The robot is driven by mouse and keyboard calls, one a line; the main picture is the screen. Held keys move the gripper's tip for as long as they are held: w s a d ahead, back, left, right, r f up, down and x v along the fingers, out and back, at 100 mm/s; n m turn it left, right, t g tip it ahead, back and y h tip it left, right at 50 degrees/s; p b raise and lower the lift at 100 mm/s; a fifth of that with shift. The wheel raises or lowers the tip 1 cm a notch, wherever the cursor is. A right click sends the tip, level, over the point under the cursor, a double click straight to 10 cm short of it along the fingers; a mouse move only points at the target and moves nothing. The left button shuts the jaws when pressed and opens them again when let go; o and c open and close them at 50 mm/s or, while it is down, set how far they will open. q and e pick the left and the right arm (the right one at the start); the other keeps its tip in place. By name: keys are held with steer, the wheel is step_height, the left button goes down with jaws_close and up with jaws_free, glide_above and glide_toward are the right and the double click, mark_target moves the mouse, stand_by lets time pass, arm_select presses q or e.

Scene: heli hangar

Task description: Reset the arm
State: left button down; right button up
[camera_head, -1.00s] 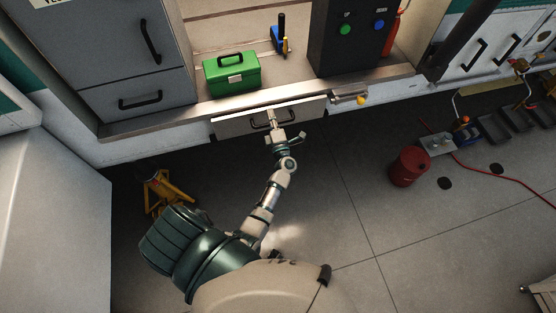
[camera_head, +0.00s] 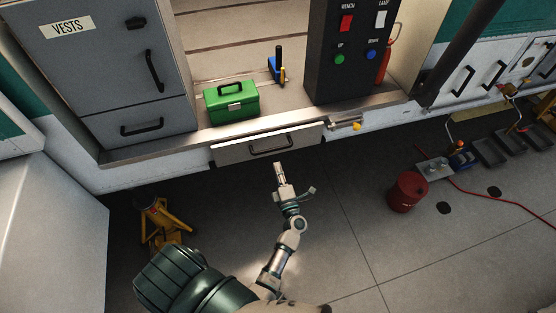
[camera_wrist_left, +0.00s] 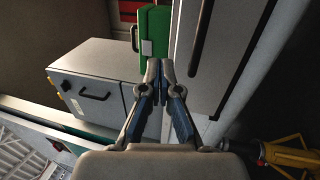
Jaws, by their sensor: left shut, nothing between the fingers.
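My left gripper (camera_head: 280,172) is in front of and below the drawer (camera_head: 232,153) under the workbench, apart from the drawer's black handle (camera_head: 271,149). In the left wrist view the gripper (camera_wrist_left: 160,70) has its fingertips together with nothing between them. My left arm comes up from the bottom of the head view. The drawer front looks shut or nearly shut; I cannot tell exactly. My right gripper is in neither view.
A green toolbox (camera_head: 231,103) stands on the workbench beside a grey cabinet (camera_head: 125,65) and a dark control box (camera_head: 345,60). A yellow jack stand (camera_head: 164,222) and a red drum (camera_head: 407,191) stand on the floor.

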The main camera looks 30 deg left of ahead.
arm_select(q)
steer(key=d+f+m+t+h, duration=0.3)
steer(key=d+f+m+h, duration=0.65)
steer(key=f+m, duration=0.35)
steer(key=s+d+f+m+g+h, duration=0.1)
steer(key=s+d+f+m+h, duration=0.15)
steer(key=f, duration=0.45)
steer(key=s+d+f+m+g+h, duration=0.1)
steer(key=s+f+m, duration=0.15)
steer(key=f, duration=0.35)
steer(key=s+d+f+m+g+h, duration=0.2)
steer(key=s+f, duration=0.1)
steer(key=f, duration=0.4)
steer(key=s+f+m+g+h, duration=0.2)
steer(key=s+f+m+g, duration=0.35)
steer(key=s+f, duration=0.9)
steer(key=s+a+f+m+g, duration=0.2)
steer(key=s+a+f+g, duration=0.1)
steer(key=s, duration=0.8)
steer(key=s+a+f+m+g+y, duration=0.1)
steer(key=s+a+f+m+g, duration=0.2)
steer(key=s, duration=0.9)
steer(key=shift+s+a, duration=0.3)
steer(key=shift+a, duration=0.3)
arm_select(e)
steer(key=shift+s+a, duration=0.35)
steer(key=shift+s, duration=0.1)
